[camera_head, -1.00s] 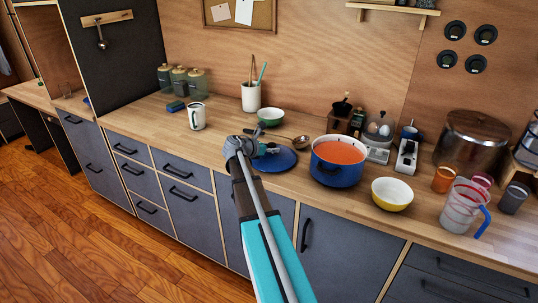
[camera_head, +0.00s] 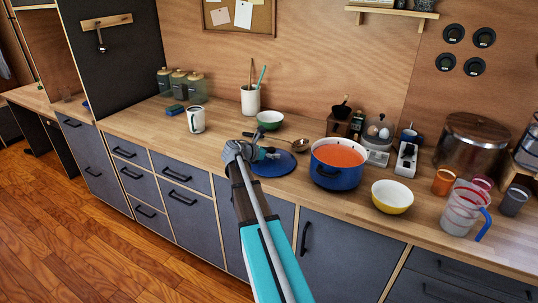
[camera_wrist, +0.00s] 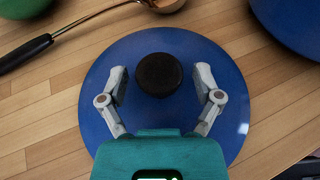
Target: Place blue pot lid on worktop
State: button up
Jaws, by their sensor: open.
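The blue pot lid (camera_head: 274,164) lies flat on the wooden worktop (camera_head: 226,146), just left of the blue pot. The wrist view shows the lid (camera_wrist: 165,50) with its round black knob (camera_wrist: 159,74) facing up. My gripper (camera_wrist: 161,86) is open over the lid, with one finger on each side of the knob. A gap shows between the knob and each finger. In the head view my gripper (camera_head: 268,153) covers part of the lid and hides the knob.
The blue pot (camera_head: 335,176) with orange contents stands close right of the lid. A ladle (camera_head: 298,144) and a green bowl (camera_head: 270,120) lie behind it. A yellow bowl (camera_head: 392,197) stands further right. Bare worktop lies left, towards the white mug (camera_head: 196,119).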

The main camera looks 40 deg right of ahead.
jog(key=shift+r, duration=0.2)
jog(key=p+v, duration=0.4)
jog(key=v, duration=0.8)
jog(key=shift+p, duration=0.4)
jog(key=shift+s+a+f+m, duration=0.2)
jog(key=shift+a+f+m, duration=0.15)
jog(key=shift+a, duration=0.1)
jog(key=s+a+f+m+y, duration=0.3)
jog(key=s+a+m+y, duration=0.1)
jog(key=a, duration=0.6)
jog(key=s+a+f+m+y, duration=0.4)
jog(key=s+a+m+y, duration=0.1)
jog(key=a, duration=0.6)
jog(key=s+a+f+m+y, duration=0.4)
jog(key=a+m, duration=0.4)
jog(key=a, duration=0.3)
jog(key=shift+s+y, duration=0.3)
jog(key=shift+s, duration=0.6)
